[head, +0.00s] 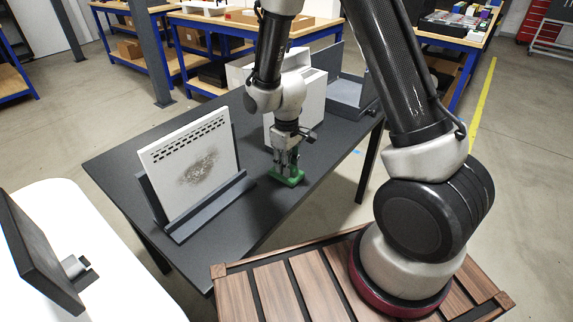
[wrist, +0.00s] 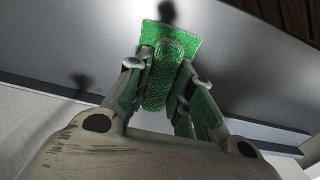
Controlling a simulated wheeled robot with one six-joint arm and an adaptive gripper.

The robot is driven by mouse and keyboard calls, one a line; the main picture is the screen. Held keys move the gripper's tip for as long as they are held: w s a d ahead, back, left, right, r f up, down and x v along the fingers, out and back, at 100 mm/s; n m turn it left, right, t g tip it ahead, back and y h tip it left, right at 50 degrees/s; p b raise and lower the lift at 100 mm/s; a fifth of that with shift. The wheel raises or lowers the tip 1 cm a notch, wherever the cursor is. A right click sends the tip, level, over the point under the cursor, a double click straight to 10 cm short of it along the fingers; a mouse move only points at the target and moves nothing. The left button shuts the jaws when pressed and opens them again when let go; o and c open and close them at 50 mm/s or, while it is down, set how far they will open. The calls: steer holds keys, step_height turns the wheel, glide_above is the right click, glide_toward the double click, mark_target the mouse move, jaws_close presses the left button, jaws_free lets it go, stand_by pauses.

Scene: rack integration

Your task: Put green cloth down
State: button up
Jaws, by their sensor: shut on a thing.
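The green cloth (head: 287,177) is a small green pad at the dark table's surface, near the table's middle right. My gripper (head: 287,158) is above it, pointing down, with its fingers shut on the cloth's raised grip. In the wrist view the textured green cloth (wrist: 168,65) sits between the fingers of my gripper (wrist: 165,85), with a flat green part beyond. The cloth looks to be on or just above the table; I cannot tell if it touches.
A white panel (head: 190,160) with a dark smudge and slots stands in a grey holder (head: 210,207) to the left. White boxes (head: 311,105) and a grey tray (head: 350,92) stand behind my gripper. The dark table (head: 120,160) is bare at its left and front.

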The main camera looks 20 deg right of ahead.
steer(key=shift+f, duration=0.15)
steer(key=o, duration=0.9)
steer(key=s+d+r+m+t, duration=0.1)
steer(key=s+d+r, duration=0.15)
steer(key=r, duration=0.85)
steer(key=s+d+r+m, duration=0.1)
steer(key=d+r, duration=0.2)
steer(key=r, duration=0.7)
steer(key=s+d+r+m+t, duration=0.1)
steer(key=s+d+r, duration=0.3)
steer(key=s, duration=0.4)
steer(key=s+d+r+m+t, duration=0.2)
steer(key=s+d+r, duration=0.3)
steer(key=s, duration=0.4)
steer(key=shift+s+d+r+m, duration=0.2)
steer(key=shift+s+r+m, duration=0.1)
steer(key=shift+r+m, duration=0.5)
steer(key=shift+o, duration=0.3)
steer(key=shift+f, duration=0.1)
